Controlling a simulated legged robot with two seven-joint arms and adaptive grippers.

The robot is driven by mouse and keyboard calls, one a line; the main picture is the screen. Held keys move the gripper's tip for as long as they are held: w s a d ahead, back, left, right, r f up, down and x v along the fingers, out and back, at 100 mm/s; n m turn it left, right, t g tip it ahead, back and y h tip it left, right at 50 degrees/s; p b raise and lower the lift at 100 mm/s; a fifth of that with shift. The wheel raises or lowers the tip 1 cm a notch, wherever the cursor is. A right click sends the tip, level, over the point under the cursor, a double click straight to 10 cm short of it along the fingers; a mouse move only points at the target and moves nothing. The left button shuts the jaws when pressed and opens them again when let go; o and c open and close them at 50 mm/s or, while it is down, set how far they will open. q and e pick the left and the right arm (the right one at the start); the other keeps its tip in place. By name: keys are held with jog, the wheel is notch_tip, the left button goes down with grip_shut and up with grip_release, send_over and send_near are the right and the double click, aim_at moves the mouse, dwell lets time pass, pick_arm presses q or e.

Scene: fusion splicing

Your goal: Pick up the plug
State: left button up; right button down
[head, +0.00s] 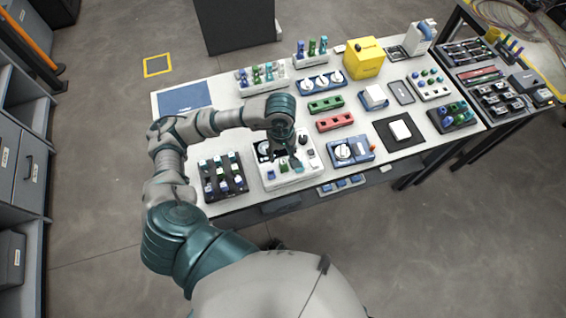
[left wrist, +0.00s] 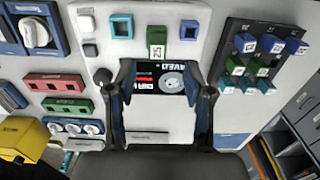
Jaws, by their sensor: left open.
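My left gripper (head: 286,158) hangs over a white panel device (head: 310,171) at the table's front. In the left wrist view, the gripper (left wrist: 160,72) has its two fingers wide apart, with nothing held between them. Behind the fingers lies the device's dark screen (left wrist: 172,78). Along the panel are a teal square piece (left wrist: 121,26), a green piece with a white label (left wrist: 156,42) and a blue piece (left wrist: 189,30). A black rack (head: 240,187) beside the device holds several blue and green plugs, also seen in the left wrist view (left wrist: 237,46). I cannot tell which is the plug meant. My right gripper is out of view.
Green (head: 326,105) and red (head: 335,121) blocks lie right of the arm. A yellow box (head: 364,60) stands farther back, and a blue-and-white device (head: 364,154) is at front right. A blue mat (head: 185,97) lies at back left. Surrounding fixtures crowd the table.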

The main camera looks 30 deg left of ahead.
aim_at(283, 161)
pick_arm(q)
jog(key=shift+a+f, duration=0.1)
jog(key=shift+f, duration=0.6)
jog(key=f, duration=0.2)
jog(key=d+f, duration=0.1)
jog(key=f, duration=0.1)
jog(key=shift+f, duration=0.4)
jog(key=shift+a, duration=0.25)
grip_shut()
